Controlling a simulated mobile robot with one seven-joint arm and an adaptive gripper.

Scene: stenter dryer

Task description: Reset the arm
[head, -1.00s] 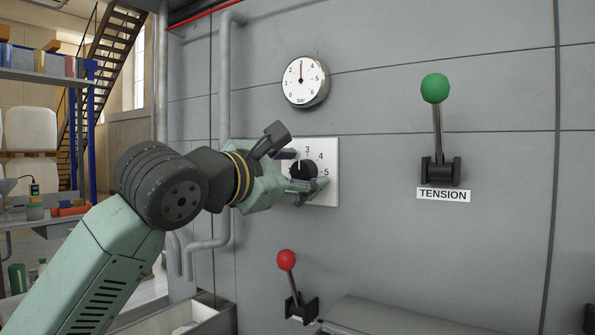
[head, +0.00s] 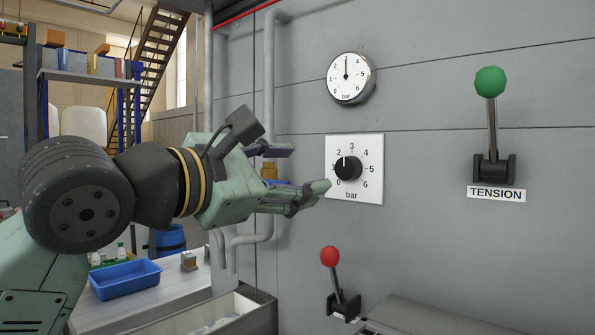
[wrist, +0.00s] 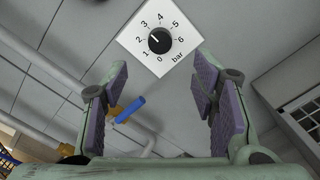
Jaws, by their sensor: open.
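My gripper (head: 305,172) is open and empty, to the left of the pressure dial and apart from it. In the wrist view my gripper's two padded fingers (wrist: 160,108) are spread wide, with nothing between them but the view of the panel beyond. The black knob (head: 347,167) sits on a white plate (head: 368,190) marked 0 to 6 bar, its white mark near 2. The knob also shows whole in the wrist view (wrist: 160,40), beyond the fingertips.
A round gauge (head: 351,78) is above the dial. A green-knobbed TENSION lever (head: 491,130) stands at right, a red-knobbed lever (head: 335,285) below. Grey pipes (head: 270,110) run behind my gripper. A blue tray (head: 125,282) rests on a bench at lower left.

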